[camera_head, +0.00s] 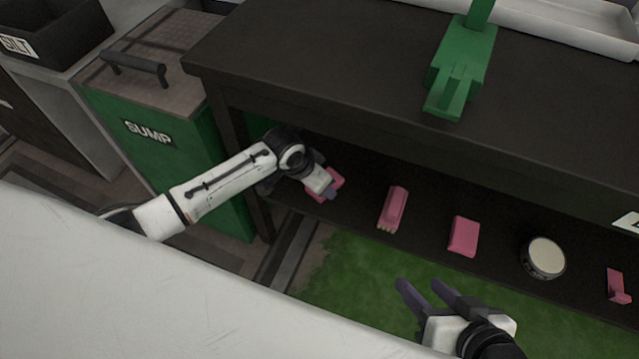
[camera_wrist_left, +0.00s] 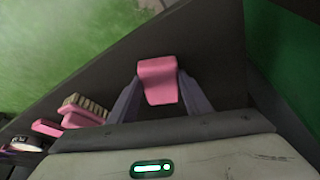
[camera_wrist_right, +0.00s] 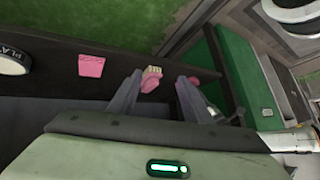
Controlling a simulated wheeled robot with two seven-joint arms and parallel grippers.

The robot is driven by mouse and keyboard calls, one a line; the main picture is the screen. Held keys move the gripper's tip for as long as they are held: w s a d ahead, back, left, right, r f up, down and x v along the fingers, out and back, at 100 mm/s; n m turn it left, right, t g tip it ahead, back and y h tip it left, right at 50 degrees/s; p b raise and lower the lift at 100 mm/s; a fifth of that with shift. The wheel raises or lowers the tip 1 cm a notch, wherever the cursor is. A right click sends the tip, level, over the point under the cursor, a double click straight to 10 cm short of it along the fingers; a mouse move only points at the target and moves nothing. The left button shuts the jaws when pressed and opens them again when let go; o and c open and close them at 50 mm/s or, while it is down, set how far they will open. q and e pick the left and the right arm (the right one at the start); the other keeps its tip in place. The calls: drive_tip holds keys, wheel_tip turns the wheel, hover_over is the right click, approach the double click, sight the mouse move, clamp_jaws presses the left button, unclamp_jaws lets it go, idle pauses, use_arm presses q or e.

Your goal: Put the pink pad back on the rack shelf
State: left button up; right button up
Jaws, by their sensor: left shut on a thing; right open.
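The pink pad (camera_head: 334,180) is between the fingers of my left gripper (camera_head: 325,190), over the left end of the dark rack shelf (camera_head: 360,208). In the left wrist view the pad (camera_wrist_left: 158,82) shows as a bent pink piece with a finger on each side, and my left gripper (camera_wrist_left: 159,88) is shut on it. I cannot tell whether the pad touches the shelf. My right gripper (camera_head: 422,285) is open and empty, in front of the shelf over the green floor. It also shows open in the right wrist view (camera_wrist_right: 158,80).
Along the shelf lie a pink brush (camera_head: 395,207), a pink block (camera_head: 464,236), a round tin with a pale lid (camera_head: 545,257) and another pink piece (camera_head: 618,286). A green fixture (camera_head: 462,65) stands on the rack top. A green SUMP cabinet (camera_head: 150,135) stands left of the rack.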

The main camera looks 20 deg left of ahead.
use_arm(q)
drive_tip(key=shift+f, duration=0.15)
drive_tip(key=o, duration=1)
drive_tip(key=shift+r+p, duration=0.3)
drive_tip(key=shift+r, duration=0.2)
drive_tip(key=shift+s+a+r+p, duration=0.15)
drive_tip(key=shift+s+r+p, duration=0.1)
drive_tip(key=shift+r+p, duration=0.35)
drive_tip(key=shift+s+a+f, duration=0.15)
drive_tip(key=shift+s+a, duration=0.1)
drive_tip(key=shift+s, duration=0.25)
drive_tip(key=shift+s+a+f, duration=0.1)
drive_tip(key=shift+s+a, duration=0.1)
drive_tip(key=shift+s, duration=0.25)
drive_tip(key=s+a+p, duration=0.3)
drive_tip(key=s+a, duration=0.1)
drive_tip(key=s, duration=0.5)
drive_tip(key=shift+f, duration=0.15)
use_arm(e)
drive_tip(key=d+r, duration=0.1)
drive_tip(key=s+d+r+m+t+h, duration=0.1)
drive_tip(key=d, duration=0.1)
drive_tip(key=shift+t, duration=0.3)
